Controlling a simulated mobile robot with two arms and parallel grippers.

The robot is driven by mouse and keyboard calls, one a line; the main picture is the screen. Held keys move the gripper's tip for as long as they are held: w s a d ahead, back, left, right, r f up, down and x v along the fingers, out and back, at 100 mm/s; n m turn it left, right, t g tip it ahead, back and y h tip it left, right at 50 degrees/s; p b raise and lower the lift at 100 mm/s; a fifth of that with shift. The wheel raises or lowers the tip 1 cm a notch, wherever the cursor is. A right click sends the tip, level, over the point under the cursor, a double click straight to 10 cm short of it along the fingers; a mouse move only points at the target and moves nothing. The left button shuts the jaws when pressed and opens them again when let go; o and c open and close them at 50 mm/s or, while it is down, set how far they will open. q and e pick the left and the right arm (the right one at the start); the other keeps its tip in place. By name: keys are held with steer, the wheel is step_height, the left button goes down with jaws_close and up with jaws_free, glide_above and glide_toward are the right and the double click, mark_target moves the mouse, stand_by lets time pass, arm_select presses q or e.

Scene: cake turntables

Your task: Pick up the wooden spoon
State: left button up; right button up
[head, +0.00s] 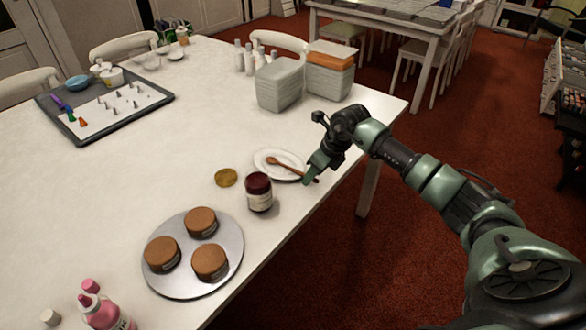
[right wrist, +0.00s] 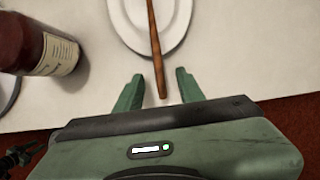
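The wooden spoon (head: 283,167) lies across a small white plate (head: 262,156) near the table's right edge, its handle sticking out past the rim toward my right gripper. In the right wrist view the spoon handle (right wrist: 155,40) runs down from the plate (right wrist: 122,22), and its end lies between the two fingertips. My right gripper (right wrist: 157,88) is open, with a gap on both sides of the handle. In the head view the right gripper (head: 312,176) is at the plate's right side and hides part of the handle end. My left gripper is not in view.
A dark jar (head: 258,193) with a label stands close to the plate, and a gold lid (head: 226,177) lies beside it. A round silver board (head: 180,285) holds three brown cakes. Grey containers (head: 280,88) stand behind. The table edge is close by on the right.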

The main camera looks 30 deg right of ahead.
steer(key=shift+w+f, duration=0.15)
steer(key=shift+f, duration=0.35)
jaws_close()
steer(key=shift+r, duration=0.1)
step_height(320, 180, up, 20)
steer(key=b, duration=0.1)
stand_by(0.4)
